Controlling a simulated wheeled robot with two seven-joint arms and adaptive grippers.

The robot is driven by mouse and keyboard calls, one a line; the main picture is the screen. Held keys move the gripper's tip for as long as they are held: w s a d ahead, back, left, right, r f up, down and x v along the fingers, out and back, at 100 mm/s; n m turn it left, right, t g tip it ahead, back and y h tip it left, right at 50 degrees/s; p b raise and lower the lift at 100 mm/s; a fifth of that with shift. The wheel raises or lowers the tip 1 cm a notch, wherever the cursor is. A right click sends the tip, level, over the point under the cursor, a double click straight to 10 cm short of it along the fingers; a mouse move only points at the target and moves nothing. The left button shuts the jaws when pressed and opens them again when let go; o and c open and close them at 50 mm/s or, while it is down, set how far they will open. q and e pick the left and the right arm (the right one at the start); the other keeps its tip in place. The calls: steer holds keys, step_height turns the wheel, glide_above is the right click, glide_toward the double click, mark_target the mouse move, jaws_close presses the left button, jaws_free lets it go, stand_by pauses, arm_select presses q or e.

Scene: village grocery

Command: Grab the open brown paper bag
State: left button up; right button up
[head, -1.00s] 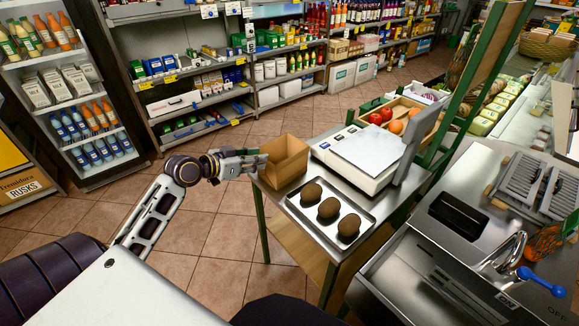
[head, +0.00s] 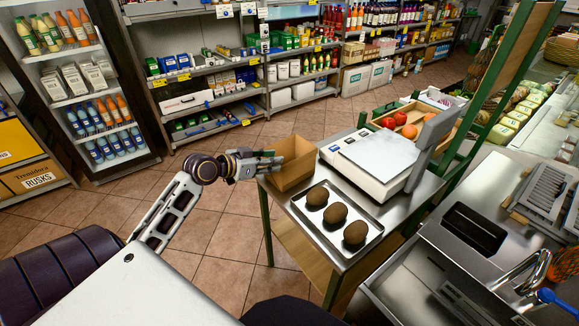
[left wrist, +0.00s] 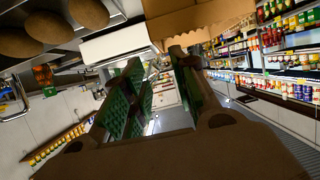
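The open brown paper bag (head: 293,168) stands upright at the left corner of the metal counter in the head view. My left gripper (head: 274,164) is at the bag's left side, its fingertips overlapping the bag's left edge in the picture. In the left wrist view the bag (left wrist: 195,22) shows at the top, close to one finger. The two green-padded fingers of the left gripper (left wrist: 160,72) stand apart, with only background visible between them. I cannot tell whether a finger touches the bag. My right gripper is not in view.
A metal tray (head: 345,255) with brown, round-ended items (head: 335,214) lies in front of the bag. A white scale (head: 370,158) stands right of it, with a fruit crate (head: 440,128) behind. Open tiled floor (head: 215,235) lies left of the counter.

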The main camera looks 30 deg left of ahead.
arm_select(q)
steer(key=shift+x, duration=3.75)
steer(key=shift+p+x, duration=0.3)
steer(key=shift+x, duration=2.45)
steer(key=shift+s, duration=0.1)
jaws_close()
